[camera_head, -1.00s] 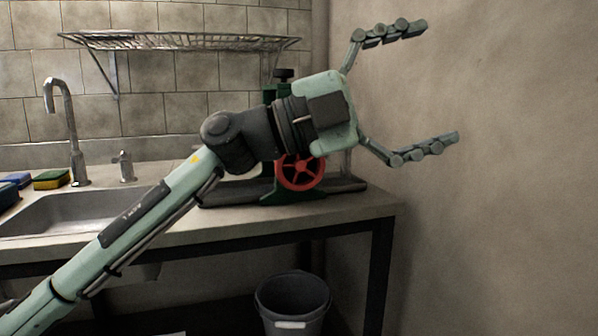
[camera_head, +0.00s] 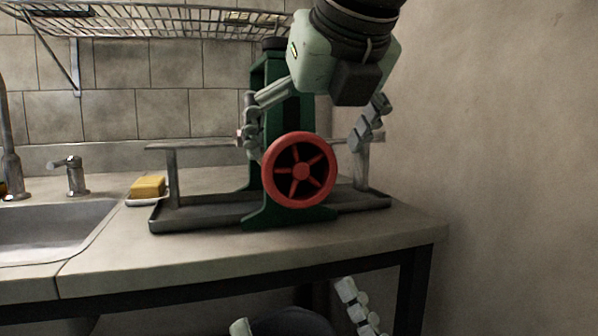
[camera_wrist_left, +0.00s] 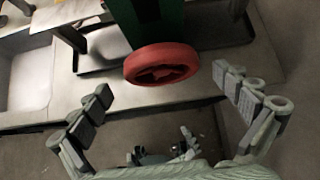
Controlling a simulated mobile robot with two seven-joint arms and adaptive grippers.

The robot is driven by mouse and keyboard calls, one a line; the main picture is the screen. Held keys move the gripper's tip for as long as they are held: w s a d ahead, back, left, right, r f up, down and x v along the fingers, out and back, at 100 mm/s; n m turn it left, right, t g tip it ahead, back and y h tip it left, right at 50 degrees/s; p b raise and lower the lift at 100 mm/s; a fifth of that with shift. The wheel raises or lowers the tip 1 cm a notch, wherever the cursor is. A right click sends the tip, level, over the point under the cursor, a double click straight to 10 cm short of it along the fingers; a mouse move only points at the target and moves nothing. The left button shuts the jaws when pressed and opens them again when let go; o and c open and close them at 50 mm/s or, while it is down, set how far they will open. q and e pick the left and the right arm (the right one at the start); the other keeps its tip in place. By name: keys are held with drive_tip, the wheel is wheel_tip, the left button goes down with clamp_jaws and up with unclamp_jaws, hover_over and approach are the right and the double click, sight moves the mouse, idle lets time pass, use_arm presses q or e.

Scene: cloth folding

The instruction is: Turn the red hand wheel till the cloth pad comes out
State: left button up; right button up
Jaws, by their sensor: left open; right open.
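The red hand wheel (camera_head: 272,185) is on the front of a green machine frame (camera_head: 257,208) standing in a shallow grey tray (camera_head: 208,212). No cloth pad is visible; my arm covers part of the machine's upper half. My left gripper (camera_head: 311,128) is open and empty, pointing down, with one finger left of the wheel's top and one right of it. In the left wrist view the wheel (camera_wrist_left: 160,57) lies beyond and between the spread fingertips.
A yellow block on a white dish (camera_head: 147,199) sits left of the tray. The sink (camera_head: 60,232) and taps are farther left. A wire rack (camera_head: 150,22) hangs above. The wall is close on the right.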

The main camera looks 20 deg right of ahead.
sight(303, 161)
use_arm(q)
drive_tip(key=shift+x, duration=2.65)
drive_tip(key=c, duration=1)
